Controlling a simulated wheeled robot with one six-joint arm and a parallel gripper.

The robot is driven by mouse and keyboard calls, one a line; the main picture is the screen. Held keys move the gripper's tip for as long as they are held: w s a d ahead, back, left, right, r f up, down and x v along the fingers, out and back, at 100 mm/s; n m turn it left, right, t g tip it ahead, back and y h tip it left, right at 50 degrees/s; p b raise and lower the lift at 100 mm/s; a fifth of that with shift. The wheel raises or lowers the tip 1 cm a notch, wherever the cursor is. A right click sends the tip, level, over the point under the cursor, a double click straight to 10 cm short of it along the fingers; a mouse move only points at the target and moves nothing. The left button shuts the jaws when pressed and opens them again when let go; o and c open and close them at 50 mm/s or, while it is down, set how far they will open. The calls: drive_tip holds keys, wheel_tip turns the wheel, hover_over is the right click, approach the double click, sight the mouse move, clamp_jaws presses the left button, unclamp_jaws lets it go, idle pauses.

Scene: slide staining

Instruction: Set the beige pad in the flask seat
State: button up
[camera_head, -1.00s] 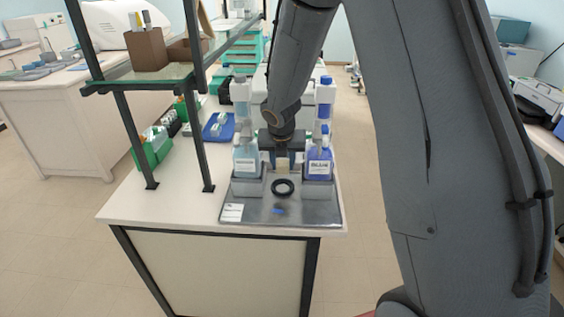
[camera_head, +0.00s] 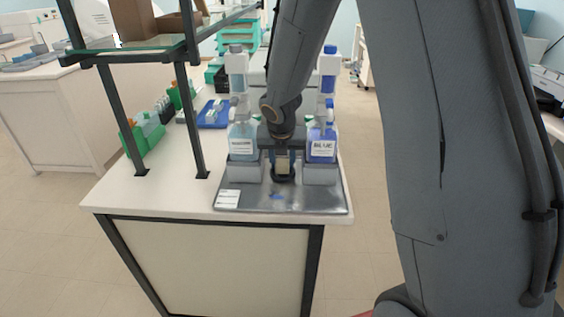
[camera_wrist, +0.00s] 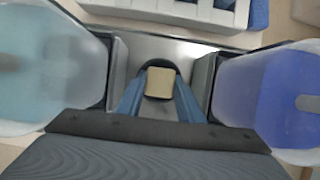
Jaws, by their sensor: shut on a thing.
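The beige pad (camera_wrist: 160,83) is a small block between the blue fingers of my gripper (camera_wrist: 160,97) in the wrist view. It also shows in the head view (camera_head: 283,167). My gripper (camera_head: 283,165) is shut on it and points down. The flask seat, a black ring (camera_head: 283,179) on the grey metal tray (camera_head: 310,199), is right beneath the pad. In the wrist view a dark arc of the ring (camera_wrist: 158,66) shows around the pad's far side. I cannot tell whether the pad touches the seat floor.
A pale blue bottle (camera_head: 242,142) stands close on the left and a dark blue bottle (camera_head: 321,145) close on the right, each in a grey holder. A shelf frame (camera_head: 192,120), a green rack (camera_head: 148,135) and a blue tray (camera_head: 214,113) are further left. The tray's front is mostly clear.

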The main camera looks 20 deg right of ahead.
drive_tip(key=shift+f+b, duration=0.3)
drive_tip(key=shift+f, duration=0.1)
idle(0.3)
drive_tip(key=o, duration=1.1)
drive_tip(key=shift+c, duration=0.2)
drive_tip(key=p+v, duration=0.1)
drive_tip(key=v, duration=0.5)
drive_tip(key=shift+s+r, duration=0.1)
drive_tip(key=shift+r, duration=0.15)
drive_tip(key=s+m+g+y, duration=0.1)
drive_tip(key=s+m+g, duration=0.1)
drive_tip(key=s+m, duration=2)
drive_tip(key=shift+d+m+g, duration=0.4)
drive_tip(key=shift+m, duration=4.8)
